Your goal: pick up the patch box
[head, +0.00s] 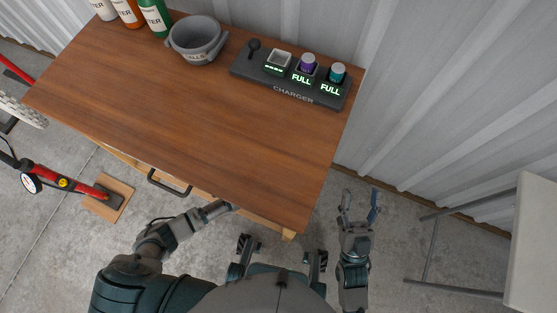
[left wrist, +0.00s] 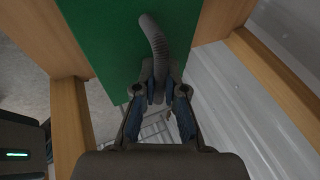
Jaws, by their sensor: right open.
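A green box-like thing (left wrist: 110,45) with a curved dark grey handle (left wrist: 157,45) fills the upper middle of the left wrist view. It looks like the patch box; I see no label on it. My left gripper (left wrist: 162,80) has its two fingertips close on either side of the handle's near end. I cannot tell whether they grip it. In the head view my left gripper (head: 218,208) is at the table's front edge, partly hidden, and the green box does not show. My right gripper (head: 360,197) is open and empty, right of the table.
The wooden table (head: 200,120) bears a charger (head: 292,85), a grey bowl (head: 196,42) and several bottles (head: 155,18) at the back. Wooden beams (left wrist: 70,110) flank the green box. A red tool (head: 60,182) lies left; a white table (head: 532,245) stands right.

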